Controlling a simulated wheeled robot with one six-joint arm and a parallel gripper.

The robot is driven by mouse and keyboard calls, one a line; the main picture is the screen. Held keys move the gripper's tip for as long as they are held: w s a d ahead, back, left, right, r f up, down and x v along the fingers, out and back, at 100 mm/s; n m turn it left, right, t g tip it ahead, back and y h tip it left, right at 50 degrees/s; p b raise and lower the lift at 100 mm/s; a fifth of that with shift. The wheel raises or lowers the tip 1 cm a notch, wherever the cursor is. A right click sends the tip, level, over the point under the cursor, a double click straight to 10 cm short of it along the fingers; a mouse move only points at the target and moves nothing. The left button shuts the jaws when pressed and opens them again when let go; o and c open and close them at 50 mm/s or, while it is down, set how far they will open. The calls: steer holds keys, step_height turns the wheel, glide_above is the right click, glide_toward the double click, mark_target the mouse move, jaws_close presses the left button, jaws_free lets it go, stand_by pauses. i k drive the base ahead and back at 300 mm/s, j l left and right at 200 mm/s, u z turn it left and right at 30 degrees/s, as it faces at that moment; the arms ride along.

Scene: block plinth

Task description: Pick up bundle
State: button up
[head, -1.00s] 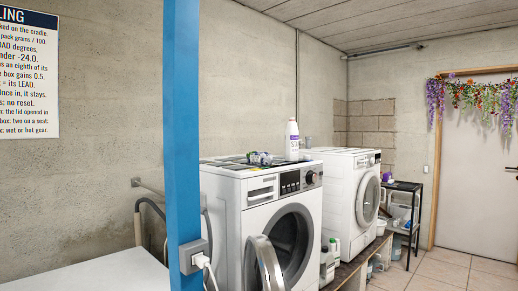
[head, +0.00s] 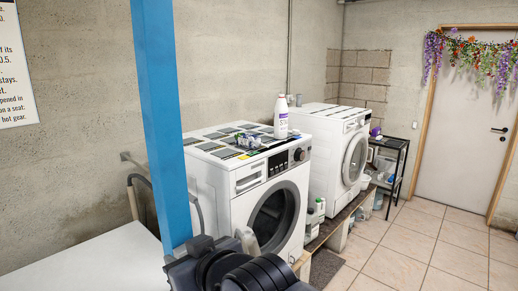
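A small cluster of shiny blue, silver and greenish pieces (head: 247,140) lies on top of the nearer white washing machine (head: 226,207). It may be the bundle, but it is too small to make out how it is held together. Dark rounded parts of my arm show at the bottom edge of the head view, in front of the machine and well short of the cluster. My gripper's fingers are not visible.
A white bottle (head: 281,117) stands just right of the cluster. A blue post (head: 158,120) rises at the left, close in front. A second white machine (head: 333,150) stands beyond. Tiled floor (head: 410,245) is clear at the right.

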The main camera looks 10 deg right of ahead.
mark_target(247, 140)
steer(key=i+l+z, duration=0.35)
steer(key=i, duration=0.35)
steer(key=i+z, duration=0.35)
steer(key=i, duration=0.3)
steer(key=i+u, duration=0.35)
steer(key=i+l+u, duration=0.15)
steer(key=i+u, duration=0.2)
steer(key=i, duration=0.15)
steer(key=i+l+u, duration=0.3)
steer(key=i, duration=0.15)
steer(key=i+j, duration=0.15)
